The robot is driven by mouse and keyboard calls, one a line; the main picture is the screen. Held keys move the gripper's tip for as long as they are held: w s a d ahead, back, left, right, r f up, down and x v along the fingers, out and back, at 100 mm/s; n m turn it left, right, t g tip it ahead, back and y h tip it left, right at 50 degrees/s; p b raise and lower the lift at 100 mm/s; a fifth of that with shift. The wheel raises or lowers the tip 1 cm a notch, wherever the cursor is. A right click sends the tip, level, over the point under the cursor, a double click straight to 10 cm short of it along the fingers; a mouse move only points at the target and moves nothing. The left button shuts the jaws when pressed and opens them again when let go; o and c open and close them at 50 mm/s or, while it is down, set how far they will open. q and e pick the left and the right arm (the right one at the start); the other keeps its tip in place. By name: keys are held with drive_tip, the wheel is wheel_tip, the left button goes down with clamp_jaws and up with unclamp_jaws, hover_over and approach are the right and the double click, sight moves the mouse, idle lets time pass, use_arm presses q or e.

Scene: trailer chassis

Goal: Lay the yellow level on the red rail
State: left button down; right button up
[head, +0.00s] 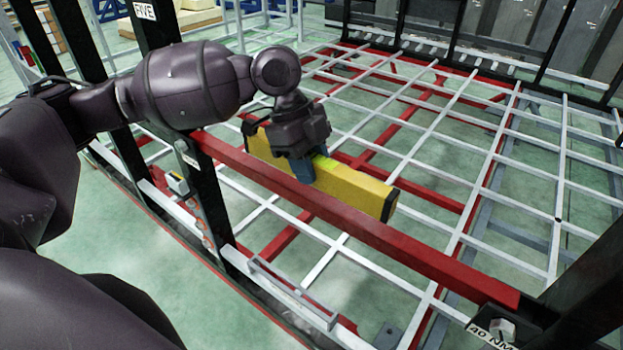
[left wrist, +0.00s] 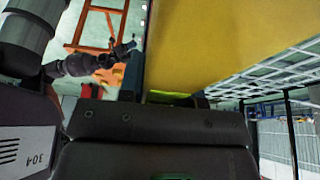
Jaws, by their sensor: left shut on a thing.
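The yellow level (head: 350,186) has dark end caps and shows beside and above the red rail (head: 370,231) in the head view. My left gripper (head: 311,170) is shut on the level near its middle, with blue fingers across it. The level runs roughly along the rail, on its far side in the picture. I cannot tell whether the level touches the rail. In the left wrist view, the level (left wrist: 215,40) fills the upper middle, close to the gripper. My right gripper does not show clearly in either view.
The red rail runs between a black post (head: 190,150) on the left and a black bracket (head: 500,300) marked "40 NM" at the lower right. A grid of white and red bars (head: 480,120) spreads behind and below it, over a green floor.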

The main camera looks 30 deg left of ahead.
use_arm(q)
wheel_tip(320, 180, down, 4)
drive_tip(key=shift+r, duration=0.2)
drive_tip(key=c, duration=0.8)
unclamp_jaws()
drive_tip(key=v, duration=1.2)
drive_tip(key=shift+r, duration=0.1)
